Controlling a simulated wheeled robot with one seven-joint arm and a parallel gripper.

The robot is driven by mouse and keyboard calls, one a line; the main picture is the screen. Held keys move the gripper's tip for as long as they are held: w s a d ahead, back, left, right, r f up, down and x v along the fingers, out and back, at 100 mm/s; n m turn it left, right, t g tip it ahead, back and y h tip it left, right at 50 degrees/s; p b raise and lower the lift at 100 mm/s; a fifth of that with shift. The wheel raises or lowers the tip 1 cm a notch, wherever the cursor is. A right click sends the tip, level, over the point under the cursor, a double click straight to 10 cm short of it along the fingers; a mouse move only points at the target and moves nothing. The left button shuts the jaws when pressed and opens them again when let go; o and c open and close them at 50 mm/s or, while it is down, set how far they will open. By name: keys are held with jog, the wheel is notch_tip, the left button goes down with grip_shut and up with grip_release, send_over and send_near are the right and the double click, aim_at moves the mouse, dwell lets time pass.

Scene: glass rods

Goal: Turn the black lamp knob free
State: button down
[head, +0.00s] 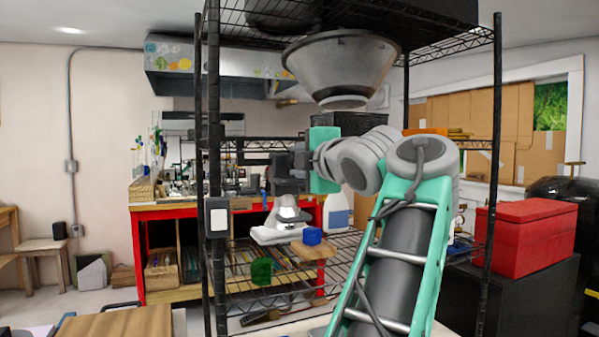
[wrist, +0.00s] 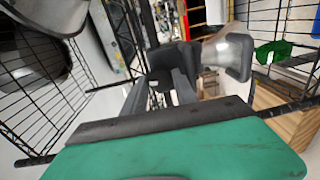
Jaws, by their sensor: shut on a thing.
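My gripper (head: 284,172) is at the end of my green and grey arm, near the left post of the black wire rack. In the wrist view its two grey fingers reach forward and are shut on a dark block-like piece (wrist: 172,58), which looks like the black lamp knob. The fingers hide part of it. A silver, bell-shaped metal part (wrist: 228,50) shows just right of the fingertips. In the head view a silver piece on a white base (head: 289,214) stands below my gripper; I cannot tell whether the knob touches it.
A large grey metal bowl-shaped shade (head: 340,66) hangs above my arm. The wire rack's left post (head: 214,270) stands close to my gripper. A red box (head: 525,238) sits at right.

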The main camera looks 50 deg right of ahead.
jog(key=shift+f+n+b, duration=0.1)
jog(key=shift+n+b, duration=0.35)
jog(key=shift+n, duration=0.35)
jog(key=c, duration=1)
grip_release()
jog(key=shift+o, duration=0.2)
